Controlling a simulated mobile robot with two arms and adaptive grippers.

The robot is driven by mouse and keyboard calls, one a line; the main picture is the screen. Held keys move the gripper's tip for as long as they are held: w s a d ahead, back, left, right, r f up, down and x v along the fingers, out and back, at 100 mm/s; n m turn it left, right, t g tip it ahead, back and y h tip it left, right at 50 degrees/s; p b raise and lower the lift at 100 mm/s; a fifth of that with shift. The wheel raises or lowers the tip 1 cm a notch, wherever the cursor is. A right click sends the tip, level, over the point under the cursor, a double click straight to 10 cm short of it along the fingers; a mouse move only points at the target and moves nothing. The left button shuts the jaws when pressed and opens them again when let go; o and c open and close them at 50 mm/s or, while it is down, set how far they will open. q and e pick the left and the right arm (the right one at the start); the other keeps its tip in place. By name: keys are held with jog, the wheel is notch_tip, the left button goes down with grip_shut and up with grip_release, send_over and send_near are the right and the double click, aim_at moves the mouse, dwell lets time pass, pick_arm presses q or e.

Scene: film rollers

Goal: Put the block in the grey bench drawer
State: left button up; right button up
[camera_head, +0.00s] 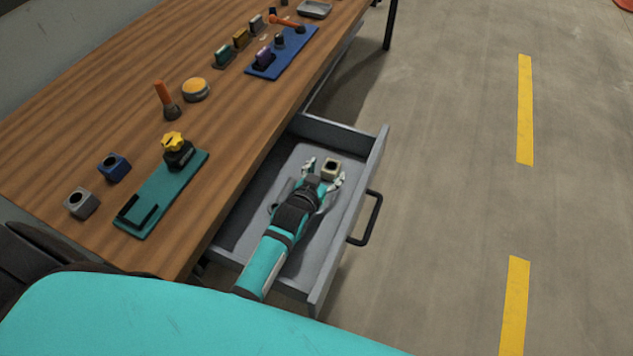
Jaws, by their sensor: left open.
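A beige block (331,169) with a dark round hole in its top is inside the open grey bench drawer (373,165), near the far end. My left gripper (324,172) reaches down into the drawer. Its fingers are spread open, one on either side of the block's near part. I cannot tell whether they touch it, or whether the block rests fully on the drawer floor. My right gripper is not in view.
The wooden bench (215,130) holds a grey block (82,202), a blue block (115,167), a teal tray (185,190) with a yellow knob (172,140), and a blue tray (300,50). The drawer's black handle (376,218) faces clear floor on the right.

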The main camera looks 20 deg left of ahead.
pick_arm(q)
jog(key=v, duration=0.8)
jog(key=shift+s+r+p, duration=0.15)
jog(key=shift+s+p, duration=0.05)
jog(key=shift+p, duration=0.1)
